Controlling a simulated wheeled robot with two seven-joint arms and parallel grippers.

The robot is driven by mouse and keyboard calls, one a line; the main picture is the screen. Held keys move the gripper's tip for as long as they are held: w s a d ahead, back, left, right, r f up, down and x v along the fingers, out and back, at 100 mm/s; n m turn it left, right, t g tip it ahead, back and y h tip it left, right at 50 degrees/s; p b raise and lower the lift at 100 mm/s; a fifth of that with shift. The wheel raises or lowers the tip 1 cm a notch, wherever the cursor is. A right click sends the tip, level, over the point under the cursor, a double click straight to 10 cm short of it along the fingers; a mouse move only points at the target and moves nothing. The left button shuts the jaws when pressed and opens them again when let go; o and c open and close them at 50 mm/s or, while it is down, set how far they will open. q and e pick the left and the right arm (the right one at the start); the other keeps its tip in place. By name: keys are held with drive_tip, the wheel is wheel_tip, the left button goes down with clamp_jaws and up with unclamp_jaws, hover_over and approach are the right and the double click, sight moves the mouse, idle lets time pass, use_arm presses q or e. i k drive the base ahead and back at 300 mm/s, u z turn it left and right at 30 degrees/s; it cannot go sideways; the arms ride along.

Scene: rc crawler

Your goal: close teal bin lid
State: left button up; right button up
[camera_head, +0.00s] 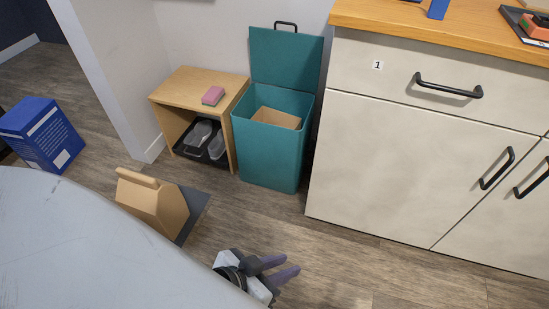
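The teal bin (270,152) stands on the floor between a small wooden shelf and the white cabinet. Its teal lid (284,57) stands upright, open, at the back of the bin against the wall, with a black handle (286,25) along its top edge. A tan cardboard-like piece (276,118) shows inside the open bin. My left gripper (292,263) is low in front of the bin, well apart from it. Its two purple fingers are apart with nothing between them, pointing right. My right gripper is out of view.
The wooden shelf (198,87) holds a pink block (213,96) and shoes (199,136). A white cabinet (405,160) stands close to the bin's right. A tan handled box (152,203) is left of my gripper; a blue box (42,136) stands far left. Floor before the bin is clear.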

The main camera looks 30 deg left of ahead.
sight(289, 59)
drive_tip(key=z, duration=0.35)
drive_tip(key=k, duration=0.3)
drive_tip(key=u, duration=1.1)
drive_tip(key=i, duration=1)
drive_tip(key=z, duration=0.75)
